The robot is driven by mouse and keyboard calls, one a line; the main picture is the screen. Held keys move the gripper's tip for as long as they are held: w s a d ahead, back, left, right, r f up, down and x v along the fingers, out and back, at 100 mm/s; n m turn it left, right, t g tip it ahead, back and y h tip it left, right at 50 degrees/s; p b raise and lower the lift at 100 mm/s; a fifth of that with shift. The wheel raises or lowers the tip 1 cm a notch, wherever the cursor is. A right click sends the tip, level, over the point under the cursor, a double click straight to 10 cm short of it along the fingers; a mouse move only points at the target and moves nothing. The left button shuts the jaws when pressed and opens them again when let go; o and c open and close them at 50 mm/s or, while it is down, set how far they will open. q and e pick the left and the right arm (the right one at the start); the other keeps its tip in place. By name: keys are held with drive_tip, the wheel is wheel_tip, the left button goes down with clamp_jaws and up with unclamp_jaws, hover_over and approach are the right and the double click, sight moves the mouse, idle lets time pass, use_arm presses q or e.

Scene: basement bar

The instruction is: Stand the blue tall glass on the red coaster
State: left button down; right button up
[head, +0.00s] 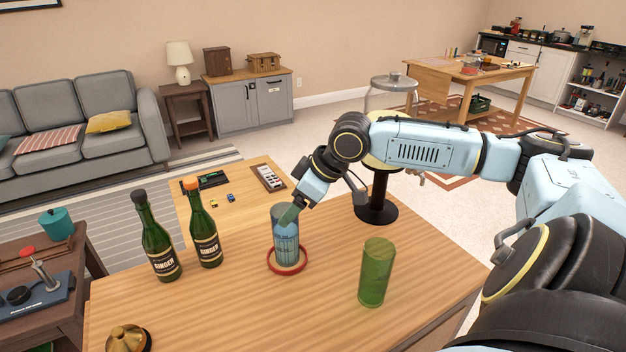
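The blue tall glass (286,243) is upright over the red coaster (272,267), with its base inside the coaster's outline. I cannot tell whether the base touches the coaster or is slightly above it. My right gripper (289,214) comes down from the upper right to the glass's rim. Its fingertip area overlaps the top of the glass, and the view does not show whether the fingers are closed on the wall. My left gripper is not in view.
A green glass (377,272) stands right of the coaster on the wooden counter (220,310). Two dark green bottles (158,240) (204,228) stand to the left. A brass bell-like object (128,339) is at the front left. The counter's front middle is clear.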

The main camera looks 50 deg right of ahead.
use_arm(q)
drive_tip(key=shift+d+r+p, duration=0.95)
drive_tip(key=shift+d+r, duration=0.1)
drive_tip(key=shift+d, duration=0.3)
use_arm(e)
drive_tip(key=v, duration=0.9)
